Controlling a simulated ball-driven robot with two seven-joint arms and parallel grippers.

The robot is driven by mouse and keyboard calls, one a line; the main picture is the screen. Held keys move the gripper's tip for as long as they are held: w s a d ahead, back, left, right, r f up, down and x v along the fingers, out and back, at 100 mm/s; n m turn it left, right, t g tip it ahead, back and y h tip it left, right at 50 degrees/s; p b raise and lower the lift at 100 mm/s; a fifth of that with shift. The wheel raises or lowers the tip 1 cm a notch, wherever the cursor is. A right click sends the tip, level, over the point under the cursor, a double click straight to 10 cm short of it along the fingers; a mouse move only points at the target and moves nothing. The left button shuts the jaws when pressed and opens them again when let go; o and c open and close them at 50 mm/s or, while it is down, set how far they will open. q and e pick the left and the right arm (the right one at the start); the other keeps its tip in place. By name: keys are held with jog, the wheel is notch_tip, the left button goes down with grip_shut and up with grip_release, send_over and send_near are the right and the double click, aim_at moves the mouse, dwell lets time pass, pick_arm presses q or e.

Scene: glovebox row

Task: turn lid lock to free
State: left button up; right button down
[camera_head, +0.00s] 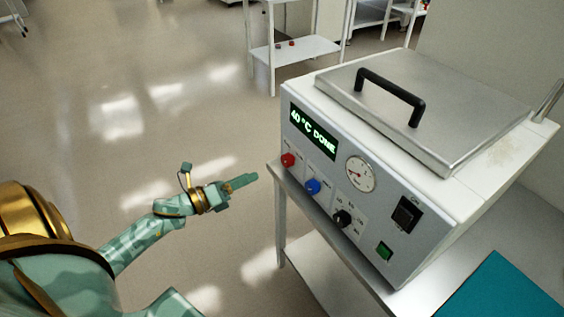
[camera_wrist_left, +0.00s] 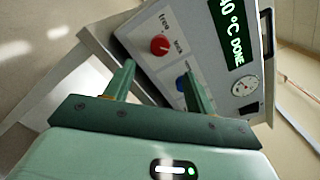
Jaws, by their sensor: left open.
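A white bench unit (camera_head: 375,215) with a flat metal lid (camera_head: 425,110) stands on a table at the right. A red knob (camera_head: 288,160) is at the left end of its front panel. In the left wrist view the red knob (camera_wrist_left: 160,45) has the label "free" beside it and a second, unclear label. My left gripper (camera_head: 243,181) is left of the panel, apart from it. In the wrist view its fingers (camera_wrist_left: 160,75) are spread and empty, with the red knob beyond the gap. My right gripper is not seen.
A blue knob (camera_head: 312,187), a black knob (camera_head: 342,219), a gauge (camera_head: 360,174) and a black switch (camera_head: 407,213) share the panel. The display (camera_head: 313,131) reads "40 °C DONE". A black handle (camera_head: 390,90) rises from the lid. Floor left of the table is clear.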

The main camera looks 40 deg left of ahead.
aim_at(284, 162)
pick_arm(q)
jog(key=b+x, duration=0.1)
jog(key=x, duration=1)
jog(key=shift+w, duration=0.15)
jog(key=c, duration=1)
